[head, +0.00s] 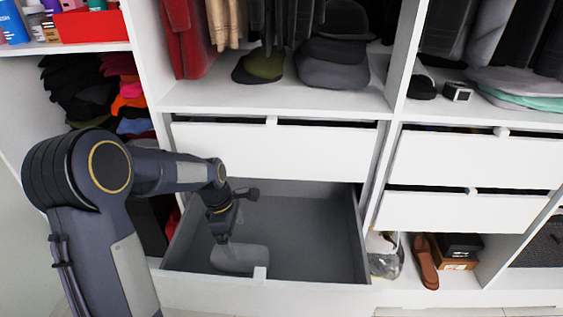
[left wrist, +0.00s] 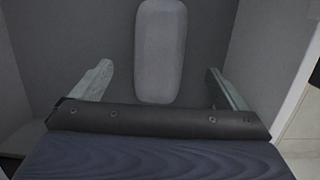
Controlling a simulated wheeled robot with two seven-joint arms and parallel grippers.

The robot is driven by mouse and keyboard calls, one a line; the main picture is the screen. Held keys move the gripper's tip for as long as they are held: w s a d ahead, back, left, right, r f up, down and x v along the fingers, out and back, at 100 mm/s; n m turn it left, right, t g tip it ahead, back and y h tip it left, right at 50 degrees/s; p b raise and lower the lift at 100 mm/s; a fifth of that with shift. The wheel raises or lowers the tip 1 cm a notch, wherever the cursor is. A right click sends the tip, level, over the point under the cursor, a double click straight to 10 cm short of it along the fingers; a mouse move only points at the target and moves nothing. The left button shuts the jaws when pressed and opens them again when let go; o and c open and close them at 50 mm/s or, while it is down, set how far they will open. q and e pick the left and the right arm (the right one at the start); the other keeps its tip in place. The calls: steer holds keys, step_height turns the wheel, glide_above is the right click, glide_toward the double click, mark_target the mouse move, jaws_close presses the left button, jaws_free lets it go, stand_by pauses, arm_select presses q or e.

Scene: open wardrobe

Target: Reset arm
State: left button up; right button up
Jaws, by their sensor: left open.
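My left arm comes in from the left in the head view, and its gripper (head: 222,232) points down over the open lower drawer (head: 320,235). A grey rounded case-like object (head: 240,257) lies in the drawer's front left part, just below the gripper. In the left wrist view, my left gripper (left wrist: 165,85) has its two fingers wide apart, with nothing held between them. The same grey object (left wrist: 160,50) lies beyond the fingers on the drawer floor (left wrist: 85,35). My right gripper is not in view.
A shut white drawer (head: 275,148) sits directly above the open one. Two more drawers (head: 470,160) are at the right. Hats (head: 333,60) rest on the shelf above. A brown shoe (head: 426,262) and boxes stand low at the right. Folded clothes (head: 85,85) fill the left shelf.

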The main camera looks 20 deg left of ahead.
arm_select(q)
steer(key=s+d+r+m+t+h+p, duration=0.1)
steer(key=s+d+r+m+p, duration=0.15)
steer(key=s+r+m, duration=0.5)
steer(key=s+d+r+m+t+p, duration=0.15)
steer(key=s+r+p, duration=0.25)
steer(key=r, duration=0.6)
steer(key=s+d+r+m+t+p, duration=0.1)
steer(key=s+d+r+m+p, duration=0.1)
steer(key=s+m, duration=0.3)
steer(key=s+d+r+m+t+p, duration=0.1)
steer(key=s+r+m, duration=0.2)
steer(key=s+m, duration=0.2)
steer(key=shift+s+d+h+p, duration=0.25)
steer(key=shift+d+h+p, duration=0.05)
steer(key=shift+d+p, duration=0.1)
steer(key=shift+t, duration=0.25)
steer(key=shift+c, duration=0.3)
